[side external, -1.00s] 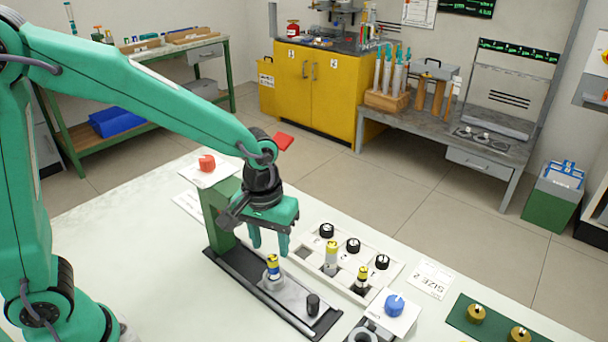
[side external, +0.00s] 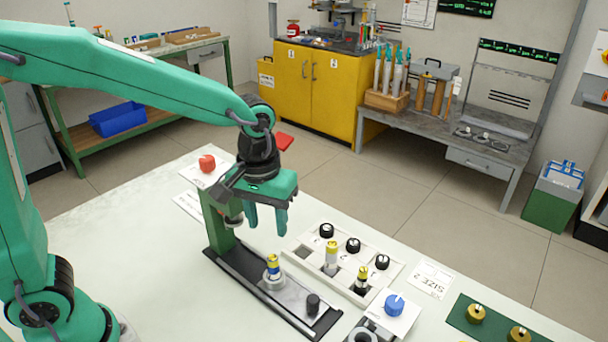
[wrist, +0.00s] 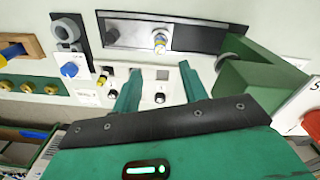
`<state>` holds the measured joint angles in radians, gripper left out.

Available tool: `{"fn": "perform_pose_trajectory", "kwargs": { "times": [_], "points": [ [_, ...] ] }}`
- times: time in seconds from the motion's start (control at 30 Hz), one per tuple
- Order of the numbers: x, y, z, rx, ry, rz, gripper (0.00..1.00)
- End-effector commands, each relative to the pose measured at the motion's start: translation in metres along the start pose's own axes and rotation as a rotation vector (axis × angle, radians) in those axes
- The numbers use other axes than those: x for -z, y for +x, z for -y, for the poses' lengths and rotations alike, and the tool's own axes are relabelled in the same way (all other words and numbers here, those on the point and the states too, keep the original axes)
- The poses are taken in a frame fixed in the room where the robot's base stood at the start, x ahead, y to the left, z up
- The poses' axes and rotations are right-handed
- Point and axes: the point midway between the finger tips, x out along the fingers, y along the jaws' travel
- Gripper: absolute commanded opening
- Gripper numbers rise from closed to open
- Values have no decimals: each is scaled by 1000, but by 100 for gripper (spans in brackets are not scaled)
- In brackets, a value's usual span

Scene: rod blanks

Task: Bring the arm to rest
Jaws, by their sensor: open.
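My gripper (side external: 267,216) is open and empty, held above the bench beside the green post (side external: 218,218) in the side view. In the wrist view its two fingers (wrist: 159,80) are spread with nothing between them. A rod with yellow and blue bands (side external: 273,266) stands upright in the holder on the black-based fixture (side external: 237,266), below and apart from my fingertips. It also shows in the wrist view (wrist: 160,42).
A white rack (side external: 308,259) with black knobs and two yellow-topped rods (side external: 331,255) stands right of the fixture. A blue knob (side external: 394,305), a red knob (side external: 207,163) and a green plate with brass pieces (side external: 475,313) are nearby. The bench's left part is clear.

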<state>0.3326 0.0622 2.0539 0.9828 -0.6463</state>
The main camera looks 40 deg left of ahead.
Motion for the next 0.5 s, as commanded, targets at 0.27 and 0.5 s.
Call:
{"fn": "perform_pose_trajectory", "kwargs": {
  "times": [0.27,0.5],
  "points": [
    [-2,-6,5,-7,11,-11,43],
    [-10,-25,26,-32,60,-53,43]
  ]
}}
